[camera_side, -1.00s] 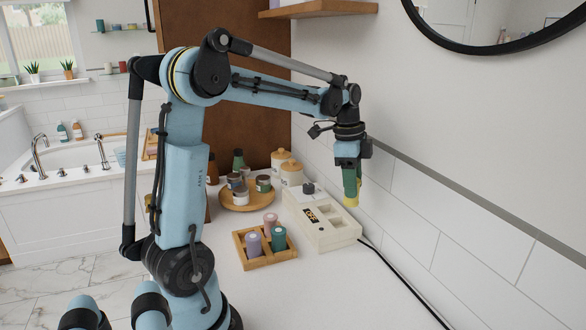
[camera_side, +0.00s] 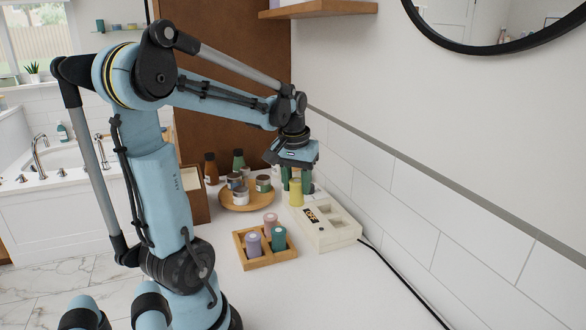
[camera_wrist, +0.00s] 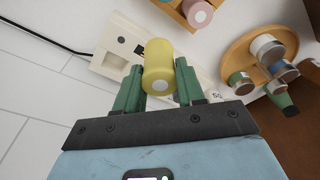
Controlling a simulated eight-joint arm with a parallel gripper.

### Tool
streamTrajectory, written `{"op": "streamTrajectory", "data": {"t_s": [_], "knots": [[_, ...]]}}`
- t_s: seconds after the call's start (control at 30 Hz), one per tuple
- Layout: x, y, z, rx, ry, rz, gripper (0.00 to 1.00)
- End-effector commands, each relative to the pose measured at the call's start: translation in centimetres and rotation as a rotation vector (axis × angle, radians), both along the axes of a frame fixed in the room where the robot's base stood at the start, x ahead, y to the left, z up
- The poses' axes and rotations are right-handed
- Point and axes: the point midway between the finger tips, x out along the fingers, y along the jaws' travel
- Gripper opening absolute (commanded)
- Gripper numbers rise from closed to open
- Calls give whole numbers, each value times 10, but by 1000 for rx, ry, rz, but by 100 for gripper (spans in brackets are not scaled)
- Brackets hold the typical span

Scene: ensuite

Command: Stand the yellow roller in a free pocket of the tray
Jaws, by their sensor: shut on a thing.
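The yellow roller (camera_side: 296,192) is held upright between the green fingers of my gripper (camera_side: 296,178), above the far end of a cream box. In the wrist view the yellow roller (camera_wrist: 158,62) sits between both fingertips of my gripper (camera_wrist: 158,88), which are shut on it. The wooden tray (camera_side: 272,261) stands on the counter to the front left of the roller. It holds a purple roller (camera_side: 253,244), a pink roller (camera_side: 270,221) and a teal roller (camera_side: 279,239). A corner of the tray (camera_wrist: 172,10) shows at the top of the wrist view.
The cream box (camera_side: 332,236) with recesses stands against the wall beside the tray, its black cable (camera_side: 400,277) running forward. A round wooden plate (camera_side: 232,207) with several jars is behind the tray. Bottles (camera_side: 211,168) stand farther back. The counter in front is clear.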

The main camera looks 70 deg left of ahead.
Motion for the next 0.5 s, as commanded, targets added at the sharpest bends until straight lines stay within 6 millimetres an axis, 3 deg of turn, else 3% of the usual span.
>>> {"op": "streamTrajectory", "data": {"t_s": [0.5], "knots": [[-87, 29, -17, 0, 1, 1110, 8]]}}
